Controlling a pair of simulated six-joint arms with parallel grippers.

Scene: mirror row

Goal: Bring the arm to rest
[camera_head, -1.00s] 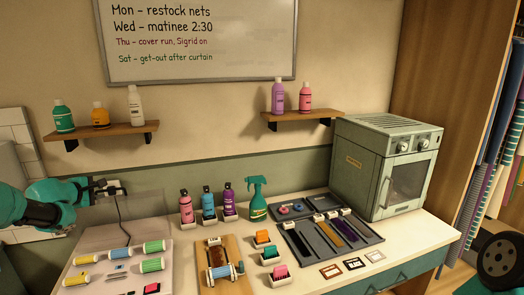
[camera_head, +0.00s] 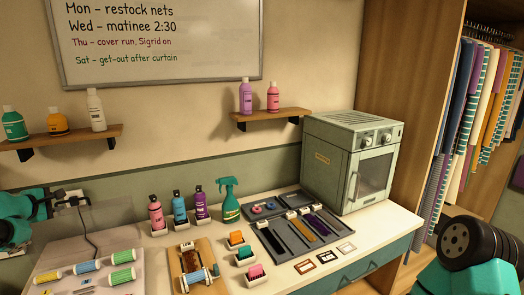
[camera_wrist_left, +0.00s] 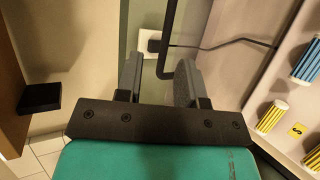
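My left gripper (camera_head: 72,198) is in the air at the left edge of the head view, above the back of the pale board with spools. In the left wrist view its two grey fingers (camera_wrist_left: 158,78) stand apart with nothing held between them. A wall socket and a dark cable show behind the fingers. Part of my right arm (camera_head: 478,250), teal and black, shows at the lower right of the head view. Its gripper is not in the picture.
The pale board (camera_head: 128,240) carries several spools. Bottles (camera_head: 156,214), a wooden board (camera_head: 174,262), a dark tray (camera_head: 272,240) and a green oven (camera_head: 330,160) fill the counter. Two shelves with bottles hang above. Hanging fabrics (camera_head: 460,120) are at the right.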

